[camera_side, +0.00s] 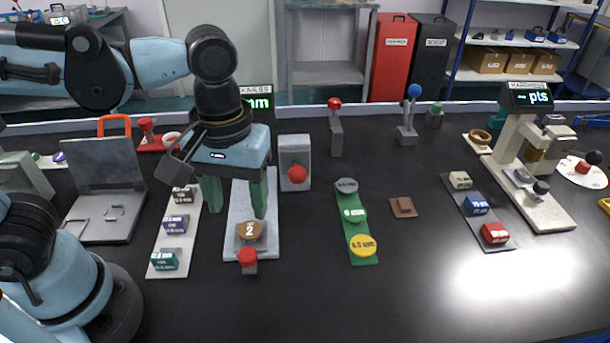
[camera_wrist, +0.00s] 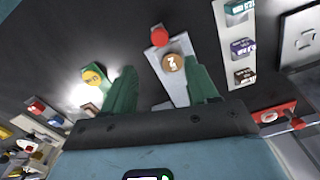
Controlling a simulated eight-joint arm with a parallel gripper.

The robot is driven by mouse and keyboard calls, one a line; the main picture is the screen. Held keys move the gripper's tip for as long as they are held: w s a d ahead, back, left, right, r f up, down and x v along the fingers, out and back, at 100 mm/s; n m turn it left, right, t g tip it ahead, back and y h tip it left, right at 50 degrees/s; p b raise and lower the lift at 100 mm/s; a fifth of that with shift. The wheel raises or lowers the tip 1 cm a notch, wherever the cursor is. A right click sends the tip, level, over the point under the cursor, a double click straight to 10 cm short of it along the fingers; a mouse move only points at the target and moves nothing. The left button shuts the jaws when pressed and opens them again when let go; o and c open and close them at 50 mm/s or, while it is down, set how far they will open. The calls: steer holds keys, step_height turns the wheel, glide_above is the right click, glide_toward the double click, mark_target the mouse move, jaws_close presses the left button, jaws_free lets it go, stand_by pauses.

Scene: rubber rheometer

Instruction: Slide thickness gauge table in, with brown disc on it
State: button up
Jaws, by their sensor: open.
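The thickness gauge has a pale grey base plate (camera_side: 237,190), with its display (camera_side: 257,103) behind my arm. A brown disc (camera_side: 249,230) marked 2 lies on the small grey gauge table (camera_side: 238,243) at the plate's front end. A red knob (camera_side: 247,255) is at the table's front. The disc (camera_wrist: 173,62) and red knob (camera_wrist: 159,37) also show in the wrist view. My gripper (camera_side: 237,210) is over the plate, behind the disc and knob, its green fingers pointing down, apart and empty. In the wrist view, the fingers (camera_wrist: 162,68) flank the disc's line of sight. My arm hides part of the gauge.
A white strip with labelled blocks (camera_side: 176,223) lies left of the gauge. A green strip with discs (camera_side: 360,245) lies to the right. The hardness tester (camera_side: 515,150) stands far right. Front table space is clear.

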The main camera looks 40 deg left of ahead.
mark_target(248, 252)
steer(key=shift+f, duration=5.6)
jaws_close()
